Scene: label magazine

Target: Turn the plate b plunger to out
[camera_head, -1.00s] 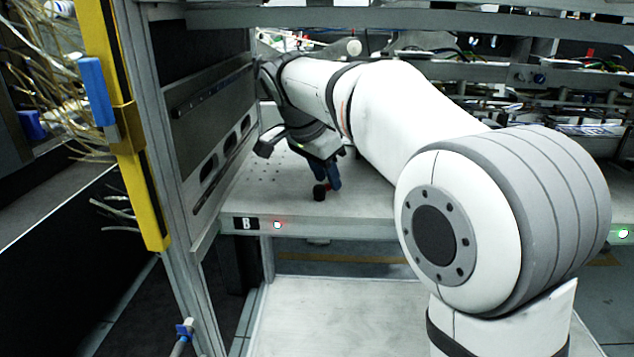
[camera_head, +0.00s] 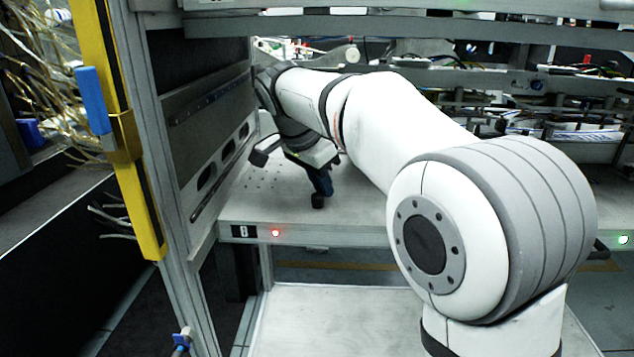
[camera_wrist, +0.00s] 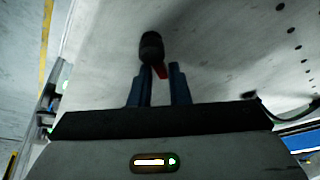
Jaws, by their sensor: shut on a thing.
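Plate B (camera_head: 350,215) is a light grey shelf plate with a black "B" label and a lit red lamp (camera_head: 276,233) on its front edge. The plunger (camera_head: 318,201) has a black knob and stands on the plate near that edge. In the wrist view the plunger (camera_wrist: 151,48) shows its black knob with a red part beside the fingers. My gripper (camera_head: 322,182) reaches down to it with dark blue fingers. The fingers (camera_wrist: 161,72) are shut on the plunger just behind the knob. The plunger's base and its exact turn are hidden.
A grey frame post with a yellow strip (camera_head: 110,130) and blue clip stands left of the plate. A slotted side panel (camera_head: 205,170) bounds the plate's left. A lower shelf (camera_head: 330,320) lies below. A green lamp (camera_head: 623,239) shows at right.

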